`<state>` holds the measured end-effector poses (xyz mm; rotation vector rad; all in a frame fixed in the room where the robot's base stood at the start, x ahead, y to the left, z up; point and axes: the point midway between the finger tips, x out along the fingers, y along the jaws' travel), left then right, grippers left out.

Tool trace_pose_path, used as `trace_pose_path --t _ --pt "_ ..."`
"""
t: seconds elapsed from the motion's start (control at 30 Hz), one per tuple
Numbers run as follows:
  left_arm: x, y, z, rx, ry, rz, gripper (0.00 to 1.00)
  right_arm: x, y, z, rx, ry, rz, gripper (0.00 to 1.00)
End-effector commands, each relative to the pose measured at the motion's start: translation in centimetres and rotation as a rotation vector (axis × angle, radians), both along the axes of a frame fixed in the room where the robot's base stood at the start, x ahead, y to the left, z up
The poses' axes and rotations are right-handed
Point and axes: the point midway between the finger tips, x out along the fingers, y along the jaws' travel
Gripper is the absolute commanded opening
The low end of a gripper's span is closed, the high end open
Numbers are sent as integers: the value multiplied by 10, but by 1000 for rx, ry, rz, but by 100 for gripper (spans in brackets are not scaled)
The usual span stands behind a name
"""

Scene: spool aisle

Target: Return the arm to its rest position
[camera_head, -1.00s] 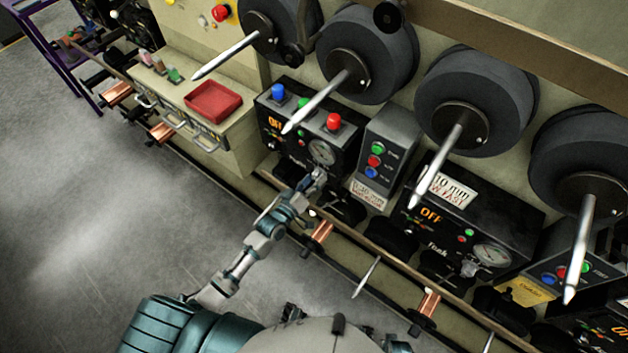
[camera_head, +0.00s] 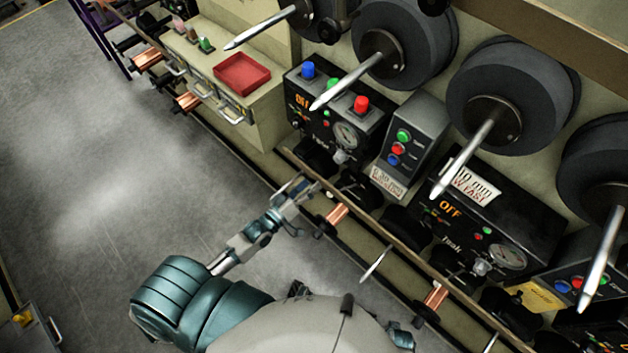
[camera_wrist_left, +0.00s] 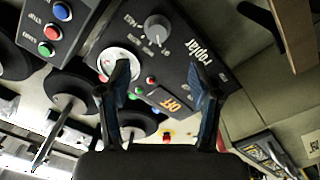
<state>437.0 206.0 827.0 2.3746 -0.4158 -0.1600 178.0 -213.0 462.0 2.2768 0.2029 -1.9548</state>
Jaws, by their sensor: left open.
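My left arm comes in from the lower left in the head view, and my left gripper (camera_head: 300,188) is near the rail in front of the spool machine. In the left wrist view its two fingers (camera_wrist_left: 163,100) stand apart with nothing between them. Beyond them is a black control box (camera_wrist_left: 170,60) with a dial, a gauge and a lit OFF display. In the head view this control box (camera_head: 325,125) stands behind and above the gripper, apart from it. My right gripper does not show.
A rail (camera_head: 340,215) with copper spools (camera_head: 335,215) runs along the machine front. Large dark reels (camera_head: 405,45) with pointed spindles jut out above. A red tray (camera_head: 241,75) sits on a drawer cabinet. The grey floor (camera_head: 120,160) at left is clear.

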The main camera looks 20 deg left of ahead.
Motion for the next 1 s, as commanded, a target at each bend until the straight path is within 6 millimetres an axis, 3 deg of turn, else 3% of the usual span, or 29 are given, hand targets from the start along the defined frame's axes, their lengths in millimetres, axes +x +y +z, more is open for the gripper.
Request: trace_pose_path --t 0.47,0.57,0.67,0.77,0.87,1.0 --pt "0 0 0 0 1 -1 64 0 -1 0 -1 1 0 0" --pt "-1 0 -11 24 24 2 64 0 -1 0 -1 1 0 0" --pt "-6 0 -49 114 109 4 64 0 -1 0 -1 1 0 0" --pt "-24 1 -116 272 264 -6 64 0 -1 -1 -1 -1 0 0" --pt "-60 4 -193 453 462 -45 64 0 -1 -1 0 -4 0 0" --pt "-131 7 -284 679 739 -146 64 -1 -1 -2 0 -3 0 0"
